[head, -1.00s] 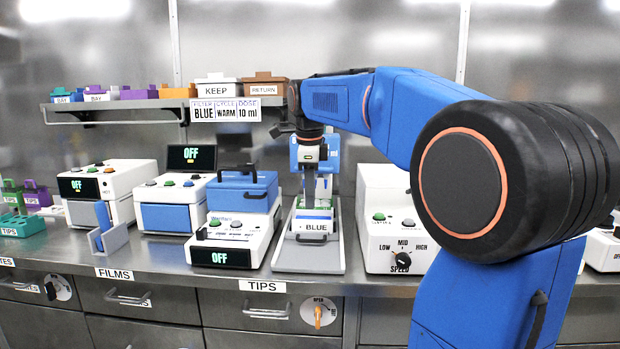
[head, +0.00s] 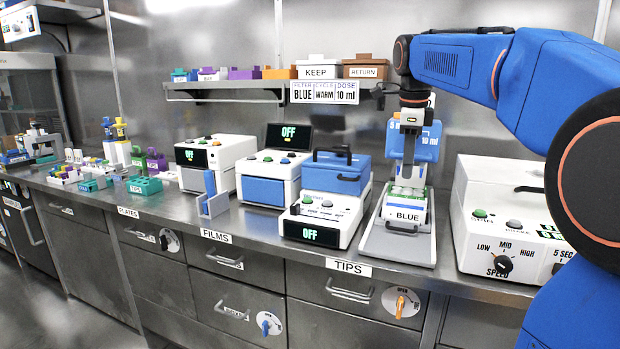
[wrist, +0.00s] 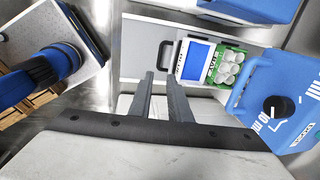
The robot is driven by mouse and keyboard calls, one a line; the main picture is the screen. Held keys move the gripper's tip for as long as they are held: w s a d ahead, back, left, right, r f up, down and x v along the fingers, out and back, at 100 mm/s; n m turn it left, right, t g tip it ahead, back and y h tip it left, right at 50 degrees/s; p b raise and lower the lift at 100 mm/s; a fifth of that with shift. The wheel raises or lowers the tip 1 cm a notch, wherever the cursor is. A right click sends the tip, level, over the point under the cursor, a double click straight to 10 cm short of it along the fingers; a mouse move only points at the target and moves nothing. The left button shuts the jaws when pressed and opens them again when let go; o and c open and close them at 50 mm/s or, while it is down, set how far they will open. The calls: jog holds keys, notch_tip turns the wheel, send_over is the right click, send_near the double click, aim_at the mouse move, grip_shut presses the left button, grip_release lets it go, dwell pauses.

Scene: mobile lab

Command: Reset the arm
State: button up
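My blue and black arm reaches in from the right of the head view and bends down over the bench. My gripper (head: 408,176) points down at the tray station labelled BLUE (head: 408,215), in front of a blue dispenser (head: 427,143). In the wrist view my two grey fingers (wrist: 160,74) stand a small gap apart with nothing between them. Beyond them is the green rack (wrist: 228,57) with several white round tops and a blue-and-white label. I cannot tell how high the fingertips are above the rack.
A blue-lidded device (head: 334,190) stands close left of the tray station, and a white speed-dial machine (head: 500,215) close right. A shelf (head: 225,95) with coloured boxes is behind. Drawers (head: 230,262) line the bench front. The floor (head: 60,305) at lower left is clear.

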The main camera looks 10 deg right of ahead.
jog(key=s+a+f+n+t, duration=0.1)
jog(key=s+a+f+n, duration=0.2)
jog(key=s+f+n, duration=0.5)
jog(key=s+a+f+n+t, duration=0.1)
jog(key=s+a+f+n, duration=0.3)
jog(key=s+f+n, duration=0.4)
jog(key=s+a+f+n+t+y, duration=0.1)
jog(key=s+a+f+n, duration=0.2)
jog(key=s+f+n, duration=0.5)
jog(key=s+f, duration=0.4)
jog(key=shift+a+n, duration=0.3)
